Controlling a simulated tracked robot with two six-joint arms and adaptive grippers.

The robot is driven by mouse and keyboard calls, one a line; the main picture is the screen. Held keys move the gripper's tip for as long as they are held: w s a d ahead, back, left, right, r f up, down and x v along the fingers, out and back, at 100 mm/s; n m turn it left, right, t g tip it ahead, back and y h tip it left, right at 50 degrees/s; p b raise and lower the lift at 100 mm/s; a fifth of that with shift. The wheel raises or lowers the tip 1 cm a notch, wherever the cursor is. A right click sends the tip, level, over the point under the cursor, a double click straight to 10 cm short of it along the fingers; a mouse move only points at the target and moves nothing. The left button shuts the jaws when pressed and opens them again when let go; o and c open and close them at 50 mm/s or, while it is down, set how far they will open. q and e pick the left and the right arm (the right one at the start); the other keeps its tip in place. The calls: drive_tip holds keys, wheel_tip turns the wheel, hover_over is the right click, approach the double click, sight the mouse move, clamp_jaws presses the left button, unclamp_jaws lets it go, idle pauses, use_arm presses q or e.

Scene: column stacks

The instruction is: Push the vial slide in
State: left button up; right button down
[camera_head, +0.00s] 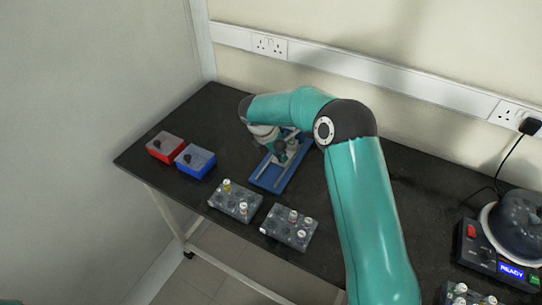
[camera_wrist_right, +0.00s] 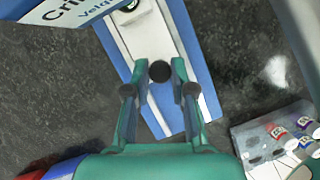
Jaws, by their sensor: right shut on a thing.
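A crimper with a blue base (camera_head: 266,183) stands on the dark bench in the head view, partly hidden by my right arm. In the right wrist view its lettered panel (camera_wrist_right: 75,10) is at the top left and its blue base (camera_wrist_right: 196,50) runs diagonally. The pale vial slide (camera_wrist_right: 140,38) lies along that base, with a dark round knob (camera_wrist_right: 159,72) on it. My right gripper (camera_wrist_right: 160,68) is shut on the knob, one finger on each side. It also shows in the head view (camera_head: 281,154), over the base. My left gripper is not in view.
A red box (camera_head: 164,152) and a blue box (camera_head: 195,166) stand to the left. Two grey vial racks (camera_head: 236,208) (camera_head: 286,234) stand near the front edge. A machine with a lit READY display (camera_head: 511,271) and another rack (camera_head: 462,299) are at the right.

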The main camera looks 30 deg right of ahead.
drive_tip(key=shift+w+d+r, duration=0.1)
drive_tip(key=shift+d+r, duration=0.05)
drive_tip(key=shift+d, duration=0.05)
drive_tip(key=c, duration=1.4)
unclamp_jaws()
drive_tip(key=shift+c, duration=0.2)
drive_tip(key=o, duration=0.5)
drive_tip(key=shift+w, duration=0.1)
drive_tip(key=shift+c, duration=0.2)
drive_tip(key=v, duration=1.1)
drive_tip(key=shift+a+r, duration=0.25)
drive_tip(key=shift+r, duration=0.05)
